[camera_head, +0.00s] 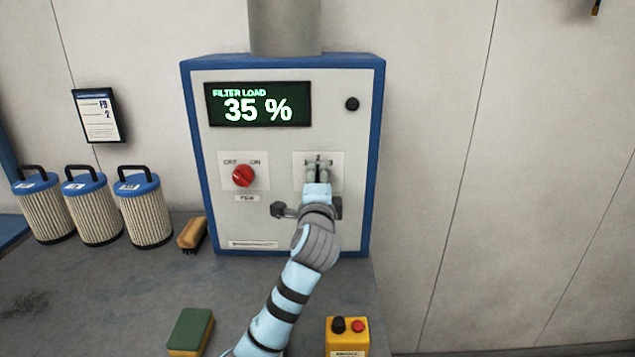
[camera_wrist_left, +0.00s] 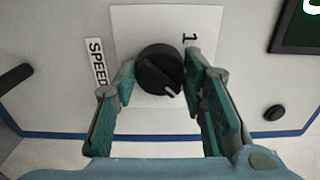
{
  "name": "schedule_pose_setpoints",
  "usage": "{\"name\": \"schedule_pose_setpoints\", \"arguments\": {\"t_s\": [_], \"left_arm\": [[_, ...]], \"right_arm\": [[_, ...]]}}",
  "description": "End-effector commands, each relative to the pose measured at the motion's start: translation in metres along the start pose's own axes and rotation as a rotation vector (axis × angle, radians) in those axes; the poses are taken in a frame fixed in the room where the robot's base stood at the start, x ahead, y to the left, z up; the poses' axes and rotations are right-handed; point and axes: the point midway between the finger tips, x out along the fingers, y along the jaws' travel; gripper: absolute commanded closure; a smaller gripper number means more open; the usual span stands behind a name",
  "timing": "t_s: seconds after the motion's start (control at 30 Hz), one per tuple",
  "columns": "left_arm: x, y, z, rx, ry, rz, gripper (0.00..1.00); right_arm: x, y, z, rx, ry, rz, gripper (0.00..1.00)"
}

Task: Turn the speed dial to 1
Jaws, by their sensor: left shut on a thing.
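The speed dial is a round black knob (camera_wrist_left: 160,68) with a white pointer mark, set on a white plate on the cabinet's front. In the left wrist view the pointer is toward the lower right of the knob, and a printed "1" (camera_wrist_left: 190,38) shows at the plate's upper right. A "SPEED" label (camera_wrist_left: 97,62) is at the left. My left gripper (camera_head: 318,172) has its fingers on both sides of the knob, shut on it. In the head view the gripper hides most of the dial. My right gripper is not in view.
The cabinet (camera_head: 188,100) has a display (camera_head: 258,104) reading "FILTER LOAD 35 %" and a red OFF/ON switch (camera_head: 243,176). Several filter cartridges (camera_head: 92,210) stand left. A brush (camera_head: 193,233), green-topped block (camera_head: 192,330) and yellow button box (camera_head: 347,342) are on the bench.

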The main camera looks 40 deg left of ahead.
Motion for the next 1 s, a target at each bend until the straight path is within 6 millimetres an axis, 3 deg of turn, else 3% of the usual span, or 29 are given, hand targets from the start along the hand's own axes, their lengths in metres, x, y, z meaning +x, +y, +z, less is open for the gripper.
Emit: {"name": "schedule_pose_setpoints", "arguments": {"t_s": [0.47, 1.0], "left_arm": [[0.000, 0.000, -0.001, -0.103, 0.000, 0.002, 0.90], [0.000, 0.000, -0.001, -0.568, -0.001, 0.003, 0.90]], "right_arm": [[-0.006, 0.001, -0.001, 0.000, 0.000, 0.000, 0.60], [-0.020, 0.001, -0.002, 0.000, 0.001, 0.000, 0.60]]}}
